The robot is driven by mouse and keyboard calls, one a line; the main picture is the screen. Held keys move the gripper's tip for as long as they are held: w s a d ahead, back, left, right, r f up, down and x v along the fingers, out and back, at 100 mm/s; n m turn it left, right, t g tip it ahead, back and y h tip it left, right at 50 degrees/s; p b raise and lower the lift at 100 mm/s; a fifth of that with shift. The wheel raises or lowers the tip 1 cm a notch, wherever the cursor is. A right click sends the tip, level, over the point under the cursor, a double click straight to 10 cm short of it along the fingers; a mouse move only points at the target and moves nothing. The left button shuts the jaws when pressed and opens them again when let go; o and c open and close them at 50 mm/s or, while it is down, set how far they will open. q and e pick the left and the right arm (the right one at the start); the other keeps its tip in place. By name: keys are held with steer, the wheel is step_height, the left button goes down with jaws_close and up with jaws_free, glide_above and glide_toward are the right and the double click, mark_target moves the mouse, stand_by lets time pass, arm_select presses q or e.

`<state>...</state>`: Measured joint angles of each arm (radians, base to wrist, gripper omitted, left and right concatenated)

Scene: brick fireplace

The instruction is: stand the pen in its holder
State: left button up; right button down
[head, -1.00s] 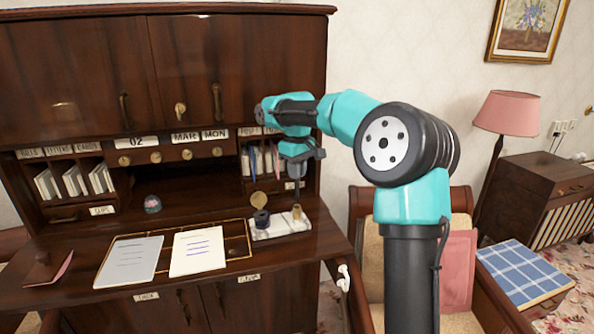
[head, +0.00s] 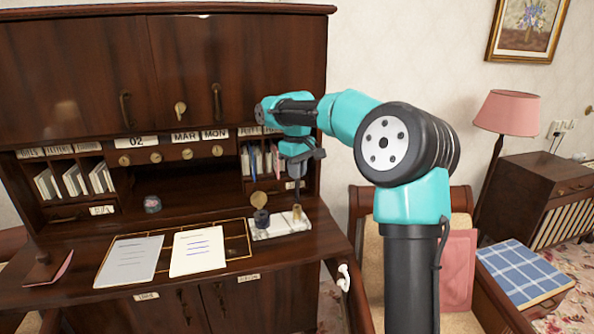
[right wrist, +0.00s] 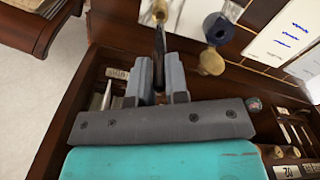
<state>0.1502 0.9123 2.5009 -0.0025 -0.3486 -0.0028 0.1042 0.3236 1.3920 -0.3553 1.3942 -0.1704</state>
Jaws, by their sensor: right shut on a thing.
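The pen (right wrist: 159,42) is a thin dark stick held between the fingers of my right gripper (right wrist: 158,80). In the head view my right gripper (head: 297,168) hangs over the right end of the desk, pointing down, with the pen (head: 297,187) upright below it. The pen holder is a small brass cup (head: 297,212) on a white marble base (head: 280,230). It shows at the pen's far end in the right wrist view (right wrist: 160,9). The pen's lower end meets the holder's mouth in both views; I cannot tell whether it is inside or just above. My left gripper is out of view.
A dark inkwell (head: 261,219) stands on the base left of the holder. Two paper sheets (head: 198,250) lie to the left. Pigeonholes with files (head: 262,160) stand close behind my right gripper.

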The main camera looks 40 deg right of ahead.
mark_target(297, 190)
steer(key=shift+f, duration=2.5)
steer(key=c, duration=1.1)
jaws_free()
steer(key=shift+o, duration=0.2)
step_height(297, 190, up, 17)
steer(key=shift+r, duration=0.2)
steer(key=shift+f, duration=0.1)
